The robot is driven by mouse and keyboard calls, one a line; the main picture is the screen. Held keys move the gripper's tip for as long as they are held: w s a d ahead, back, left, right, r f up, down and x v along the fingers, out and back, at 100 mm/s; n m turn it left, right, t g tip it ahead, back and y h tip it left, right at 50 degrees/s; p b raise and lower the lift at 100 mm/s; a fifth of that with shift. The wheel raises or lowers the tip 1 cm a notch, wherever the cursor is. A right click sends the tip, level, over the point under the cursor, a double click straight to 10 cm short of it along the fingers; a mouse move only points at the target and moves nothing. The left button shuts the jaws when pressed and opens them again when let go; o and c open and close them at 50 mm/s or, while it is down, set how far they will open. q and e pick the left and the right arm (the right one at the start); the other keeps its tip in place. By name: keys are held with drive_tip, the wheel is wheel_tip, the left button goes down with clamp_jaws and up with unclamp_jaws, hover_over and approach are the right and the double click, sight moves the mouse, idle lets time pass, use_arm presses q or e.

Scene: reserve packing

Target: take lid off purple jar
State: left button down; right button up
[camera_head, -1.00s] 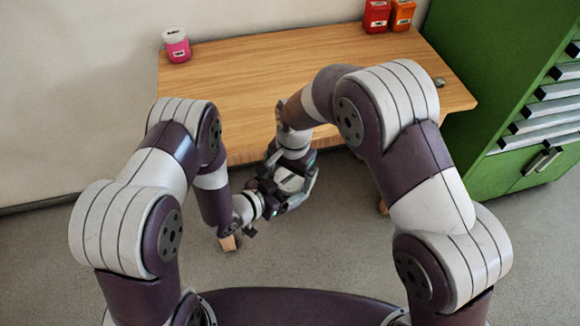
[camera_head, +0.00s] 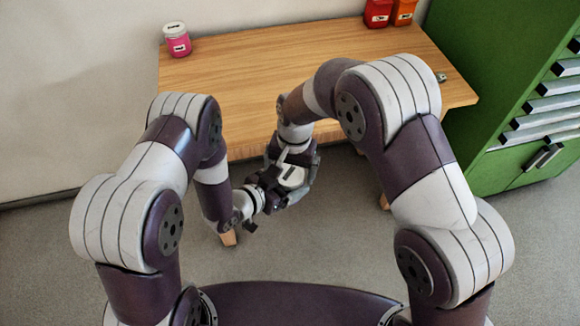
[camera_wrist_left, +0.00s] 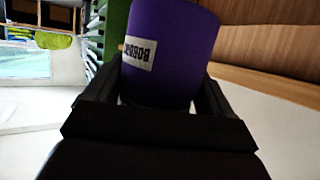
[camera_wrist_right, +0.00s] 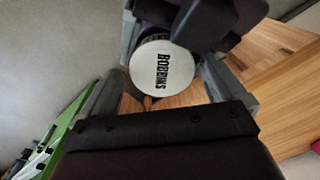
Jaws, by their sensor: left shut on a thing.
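The purple jar (camera_wrist_left: 170,50) with a white label is in the left wrist view, its label text upside down. My left gripper (camera_head: 268,190) is shut on the jar, one finger on each side. In the right wrist view the white lid (camera_wrist_right: 162,68), lettered BOBBINS, faces the camera on the end of the jar. My right gripper (camera_head: 298,165) is open, its fingers on either side of the lid and close to its rim. Contact is hard to judge. In the head view both grippers meet before the table's front edge, and the jar is mostly hidden between them.
The wooden table (camera_head: 250,80) is mostly bare. A pink jar (camera_head: 177,42) stands at its back left. A red container (camera_head: 377,14) and an orange container (camera_head: 403,12) stand at the back right. A green cabinet (camera_head: 490,60) with drawers is on the right.

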wheel_tip(320, 180, up, 4)
drive_tip(key=shift+r, duration=0.2)
wheel_tip(320, 180, up, 3)
drive_tip(key=m, duration=0.2)
drive_tip(key=shift+d+r+m, duration=0.1)
drive_tip(key=shift+d+m, duration=0.05)
drive_tip(key=shift+m, duration=0.25)
drive_tip(key=shift+c, duration=0.2)
drive_tip(key=f, duration=0.7)
drive_tip(key=shift+a+f, duration=0.2)
drive_tip(key=shift+f, duration=0.05)
